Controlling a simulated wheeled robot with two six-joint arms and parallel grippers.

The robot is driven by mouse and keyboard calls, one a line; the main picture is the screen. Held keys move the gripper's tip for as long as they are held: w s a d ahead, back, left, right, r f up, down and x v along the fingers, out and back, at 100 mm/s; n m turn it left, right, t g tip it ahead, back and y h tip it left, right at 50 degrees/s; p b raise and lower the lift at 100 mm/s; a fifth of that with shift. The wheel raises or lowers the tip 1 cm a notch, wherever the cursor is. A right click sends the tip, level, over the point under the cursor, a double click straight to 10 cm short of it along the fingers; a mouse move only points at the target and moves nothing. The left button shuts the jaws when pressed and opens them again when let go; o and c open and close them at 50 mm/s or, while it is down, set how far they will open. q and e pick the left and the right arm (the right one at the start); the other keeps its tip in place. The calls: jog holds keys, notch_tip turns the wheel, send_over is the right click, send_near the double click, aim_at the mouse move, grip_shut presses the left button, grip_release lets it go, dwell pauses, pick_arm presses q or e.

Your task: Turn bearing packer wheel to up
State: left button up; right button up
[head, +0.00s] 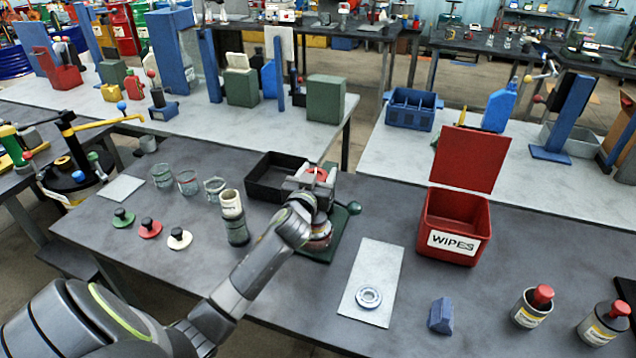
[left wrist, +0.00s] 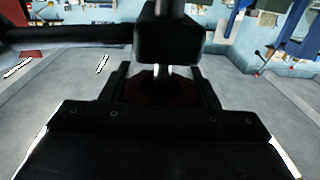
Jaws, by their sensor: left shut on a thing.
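The bearing packer stands near the middle of the dark table in the head view, with a green base (head: 345,222) and a green knob on a side handle (head: 354,208). Its red wheel (head: 321,173) shows at the top, partly covered by my gripper. My left gripper (head: 310,180) is over the packer, shut on the wheel. In the left wrist view the dark red wheel (left wrist: 160,92) lies between the fingers of my left gripper (left wrist: 163,82), under a dark block and a metal post. The wheel's exact angle cannot be told. My right gripper is not in view.
A black tray (head: 262,190) stands close behind the packer on the left. Jars and a stacked cup (head: 231,204) stand left of my arm. A white sheet with a bearing ring (head: 369,297) and an open red wipes box (head: 455,226) are to the right.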

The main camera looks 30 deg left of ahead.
pick_arm(q)
jog(key=n+y+b, duration=0.1)
jog(key=g+y+b, duration=0.1)
jog(key=b, duration=0.1)
jog(key=shift+a+f+n+y, duration=0.1)
jog(key=shift+f+n+y, duration=0.1)
jog(key=shift+n+y, duration=0.15)
jog(key=shift+s+a+r+n+g+y+b, duration=0.15)
jog(key=shift+n+g+y+b, duration=0.25)
jog(key=shift+n+y, duration=0.2)
jog(key=shift+y, duration=0.25)
jog(key=o, duration=1)
